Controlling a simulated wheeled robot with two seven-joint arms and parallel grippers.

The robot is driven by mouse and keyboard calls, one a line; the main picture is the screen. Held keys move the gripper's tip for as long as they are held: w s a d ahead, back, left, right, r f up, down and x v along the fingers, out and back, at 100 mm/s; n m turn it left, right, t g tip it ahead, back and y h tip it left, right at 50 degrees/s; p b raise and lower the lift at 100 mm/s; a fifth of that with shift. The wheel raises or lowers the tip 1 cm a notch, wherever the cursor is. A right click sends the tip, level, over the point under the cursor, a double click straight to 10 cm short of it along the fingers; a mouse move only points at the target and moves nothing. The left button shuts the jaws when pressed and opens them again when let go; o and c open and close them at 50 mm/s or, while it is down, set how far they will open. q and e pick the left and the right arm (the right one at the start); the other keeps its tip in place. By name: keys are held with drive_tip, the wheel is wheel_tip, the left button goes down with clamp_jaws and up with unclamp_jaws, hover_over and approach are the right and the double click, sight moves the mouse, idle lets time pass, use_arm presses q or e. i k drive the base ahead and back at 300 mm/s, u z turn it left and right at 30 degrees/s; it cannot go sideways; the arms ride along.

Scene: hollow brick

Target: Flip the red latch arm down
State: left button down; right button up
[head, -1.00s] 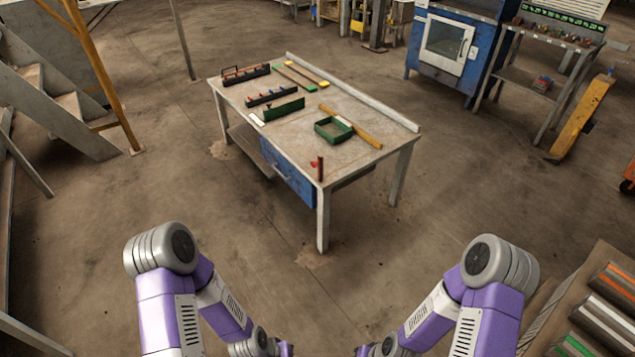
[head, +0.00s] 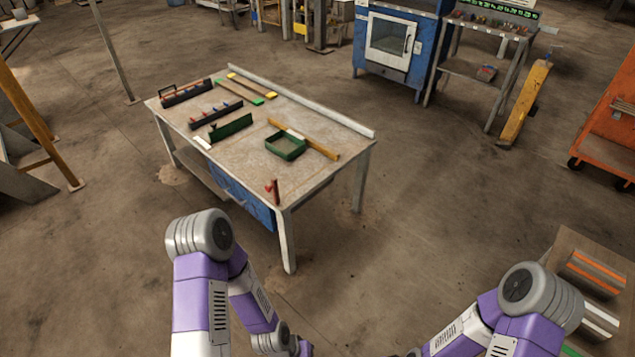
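A small red latch (head: 273,189) stands at the near corner of the work table (head: 235,165), above the blue drawer. It has a short, dark red upright part with a brighter red piece at its left side. It is too small to tell which part is the latch arm. My two arms come in at the bottom of the head view, well short of the table. Both grippers are below the picture edge, so neither can be seen.
A green open bin (head: 286,147), a yellow bar (head: 318,146) and several dark racks lie on the table. A blue machine (head: 397,45) stands behind. A bench with coloured bars (head: 595,270) is at the lower right. Floor right of the table is clear.

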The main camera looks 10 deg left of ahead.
sight(274, 185)
drive_tip(key=z, duration=0.25)
drive_tip(key=i, duration=0.75)
drive_tip(key=u, duration=0.65)
drive_tip(key=i, duration=0.45)
drive_tip(key=u, duration=0.4)
